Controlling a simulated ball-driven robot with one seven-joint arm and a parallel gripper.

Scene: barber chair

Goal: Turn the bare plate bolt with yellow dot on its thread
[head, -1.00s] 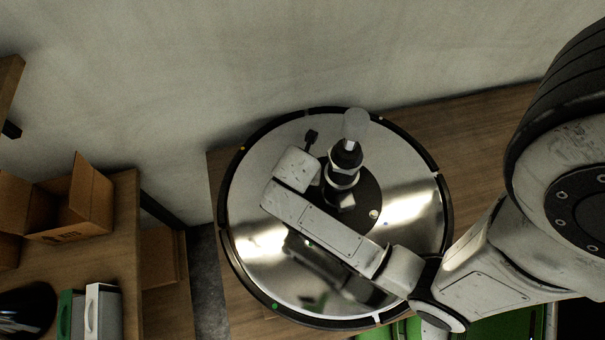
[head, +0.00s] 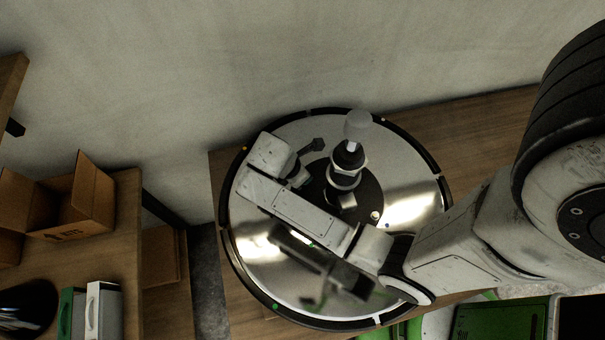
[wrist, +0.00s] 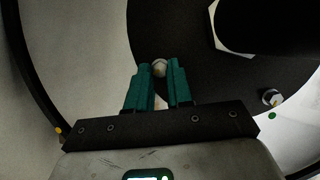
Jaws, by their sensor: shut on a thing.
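In the wrist view my gripper (wrist: 160,70) has two teal fingers. They are shut on a small pale bolt (wrist: 159,67) near the edge of a black round plate (wrist: 175,35). A yellow dot (wrist: 58,130) shows on the rim at the left. Another bolt (wrist: 270,97) stands at the right of the plate, with a green dot (wrist: 272,116) beside it. In the head view the chair base (head: 405,200) is a shiny disc with a dark rim. My arm covers part of it and hides the held bolt and the fingertips.
The chair post (head: 346,165) rises from the plate close to my arm. A wall stands behind the base. At the left are a shelf with an open cardboard box (head: 75,205) and green and white binders (head: 102,310).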

